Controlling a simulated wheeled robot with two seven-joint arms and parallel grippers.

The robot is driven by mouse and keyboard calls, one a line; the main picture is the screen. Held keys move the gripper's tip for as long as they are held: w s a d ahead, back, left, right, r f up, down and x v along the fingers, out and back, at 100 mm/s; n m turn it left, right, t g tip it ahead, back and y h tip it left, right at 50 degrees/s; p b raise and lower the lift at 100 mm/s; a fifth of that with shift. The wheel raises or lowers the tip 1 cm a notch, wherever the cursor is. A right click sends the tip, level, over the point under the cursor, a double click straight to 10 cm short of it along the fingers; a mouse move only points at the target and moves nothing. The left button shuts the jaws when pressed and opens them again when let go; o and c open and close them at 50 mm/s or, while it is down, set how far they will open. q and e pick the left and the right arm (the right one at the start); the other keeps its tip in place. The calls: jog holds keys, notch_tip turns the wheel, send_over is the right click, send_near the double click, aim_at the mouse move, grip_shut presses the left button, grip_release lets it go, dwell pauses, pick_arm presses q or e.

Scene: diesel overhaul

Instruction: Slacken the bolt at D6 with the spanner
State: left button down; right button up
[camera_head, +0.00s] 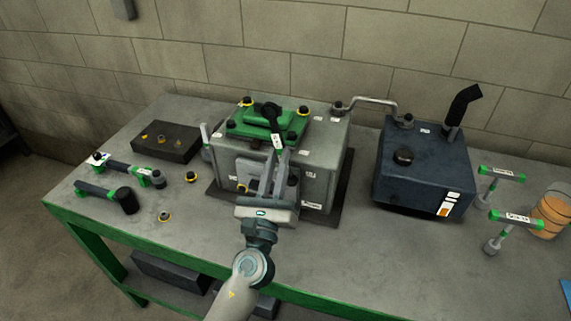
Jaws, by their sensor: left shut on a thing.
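My left gripper (279,153) is in front of the grey engine block (329,146) and shut on the spanner (270,112). The spanner has a black ring head and a white label, and it points up over the green cover (246,116). Its head is over the middle of the cover; I cannot tell whether it touches a bolt. Bolts with yellow rings show at the cover's back left (247,101) and right (303,111). Another yellow-ringed bolt (242,187) is on the block's front. Labels are too small to read, so I cannot tell which bolt is D6. My right gripper is out of view.
A dark tray (168,143) with small parts, green-and-black tools (95,190) and loose yellow-ringed bolts (164,215) lie at left. A dark blue tank (424,168) stands right, joined by a pipe (373,101). T-handled tools (515,217) and an orange jar (550,214) are farther right.

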pick_arm(q)
jog(key=shift+w+a+n, duration=0.1)
jog(key=shift+a+n, duration=0.1)
jog(key=shift+n, duration=0.3)
jog(key=shift+w+a+f+n+y, duration=0.1)
jog(key=shift+a+f+n+y, duration=0.1)
jog(key=shift+a+n+y, duration=0.45)
jog(key=shift+w+a+f+n+y, duration=0.15)
jog(key=shift+n+y, duration=0.15)
jog(key=shift+n, duration=0.65)
jog(key=shift+w+a+f+n+y, duration=0.15)
jog(key=shift+a+n+y, duration=0.25)
jog(key=shift+n, duration=0.4)
jog(key=shift+w+a+f+n+g+y, duration=0.1)
jog(key=shift+a+f+n+g+y, duration=0.3)
jog(key=shift+n, duration=0.7)
jog(key=shift+w+a+f+n+g+y, duration=0.15)
jog(key=shift+a+f+n+y, duration=0.4)
jog(key=shift+n, duration=0.55)
